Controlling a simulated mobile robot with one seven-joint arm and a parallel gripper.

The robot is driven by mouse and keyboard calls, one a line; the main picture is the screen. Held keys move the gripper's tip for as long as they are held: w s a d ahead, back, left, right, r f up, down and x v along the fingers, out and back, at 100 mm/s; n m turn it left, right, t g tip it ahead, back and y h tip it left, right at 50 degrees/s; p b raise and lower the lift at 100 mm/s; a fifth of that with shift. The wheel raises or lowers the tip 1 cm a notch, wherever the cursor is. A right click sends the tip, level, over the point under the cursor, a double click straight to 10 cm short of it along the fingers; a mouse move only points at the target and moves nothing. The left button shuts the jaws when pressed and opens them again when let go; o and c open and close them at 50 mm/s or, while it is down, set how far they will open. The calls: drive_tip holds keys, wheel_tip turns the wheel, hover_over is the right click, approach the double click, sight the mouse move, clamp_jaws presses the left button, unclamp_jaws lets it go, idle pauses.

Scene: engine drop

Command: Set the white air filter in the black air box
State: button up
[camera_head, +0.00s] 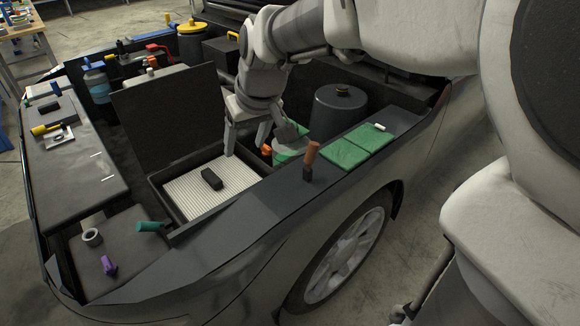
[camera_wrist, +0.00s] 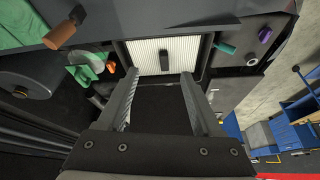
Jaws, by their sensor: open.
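The white pleated air filter (camera_head: 195,180) lies inside the rim of the black air box (camera_head: 172,212), with a black block-like grip (camera_head: 211,179) on its top. It looks flat; whether it is fully seated I cannot tell. The box's dark lid (camera_head: 165,115) stands open at the back. My gripper (camera_head: 246,146) is open and empty, just beyond the filter's far right corner, and does not touch the grip. In the wrist view the filter (camera_wrist: 145,52) and its grip (camera_wrist: 164,61) show beyond my open fingertips (camera_wrist: 159,75).
An orange-handled tool (camera_head: 311,158) and green cloths (camera_head: 358,147) are on the fender at right. A black round reservoir (camera_head: 338,110) stands behind. A teal-handled item (camera_head: 151,227), a tape roll (camera_head: 92,237) and a purple item (camera_head: 108,264) lie at the front left.

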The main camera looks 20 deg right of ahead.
drive_tip(key=s+d+m, duration=0.1)
drive_tip(key=s+d, duration=0.1)
drive_tip(key=s, duration=0.7)
drive_tip(key=s+d+m+h, duration=0.1)
drive_tip(key=s+d, duration=0.1)
drive_tip(key=s, duration=0.7)
drive_tip(key=shift+s+d+r+t+h, duration=0.3)
drive_tip(key=shift+s+d+t, duration=0.1)
wheel_tip(320, 180, up, 12)
drive_tip(key=p, duration=1.2)
drive_tip(key=shift+r, duration=0.2)
drive_tip(key=shift+r+p, duration=0.2)
drive_tip(key=shift+p, duration=0.2)
drive_tip(key=shift+c, duration=1.4)
drive_tip(key=shift+a+f, duration=0.1)
drive_tip(key=shift+a, duration=0.1)
